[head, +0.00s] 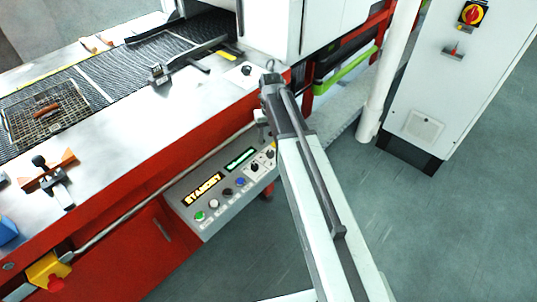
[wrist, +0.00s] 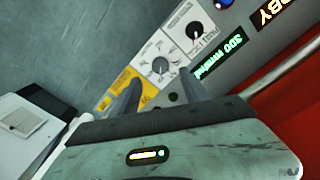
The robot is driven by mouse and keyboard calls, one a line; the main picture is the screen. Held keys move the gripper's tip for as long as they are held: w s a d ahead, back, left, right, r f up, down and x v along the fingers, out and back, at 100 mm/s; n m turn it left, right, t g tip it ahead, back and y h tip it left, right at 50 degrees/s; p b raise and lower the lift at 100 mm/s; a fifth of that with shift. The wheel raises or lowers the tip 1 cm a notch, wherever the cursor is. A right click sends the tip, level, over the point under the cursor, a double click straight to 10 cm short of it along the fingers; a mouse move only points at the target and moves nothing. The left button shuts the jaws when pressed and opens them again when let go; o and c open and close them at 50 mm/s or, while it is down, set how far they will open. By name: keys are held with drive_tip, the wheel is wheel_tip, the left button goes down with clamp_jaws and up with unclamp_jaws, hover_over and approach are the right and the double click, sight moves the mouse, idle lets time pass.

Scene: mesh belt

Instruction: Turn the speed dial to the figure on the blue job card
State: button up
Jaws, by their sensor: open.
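The grey control panel (head: 222,192) hangs on the red machine's side in the head view. In the wrist view it has two dark dials on white scales: an upper dial (wrist: 195,30) and a lower dial (wrist: 160,66). I cannot read their labels well enough to tell which is the speed dial. A green display (wrist: 218,56) beside them seems to read 300 mm/min. My gripper (wrist: 158,77) is open, its fingers on either side of the lower dial; contact cannot be told. I cannot make out a blue job card.
An amber display (head: 203,189) reads STANDBY, with several coloured buttons (head: 213,203) below. A yellow label (wrist: 118,88) lies beside my finger. The mesh belt (head: 85,80) holds a wire basket (head: 48,113). A white cabinet (head: 440,90) stands right; grey floor is open in front.

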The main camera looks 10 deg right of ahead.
sight(270, 153)
wheel_tip(270, 153, down, 8)
drive_tip(key=b, duration=0.7)
drive_tip(key=shift+r, duration=0.3)
clamp_jaws()
drive_tip(key=shift+a, duration=0.2)
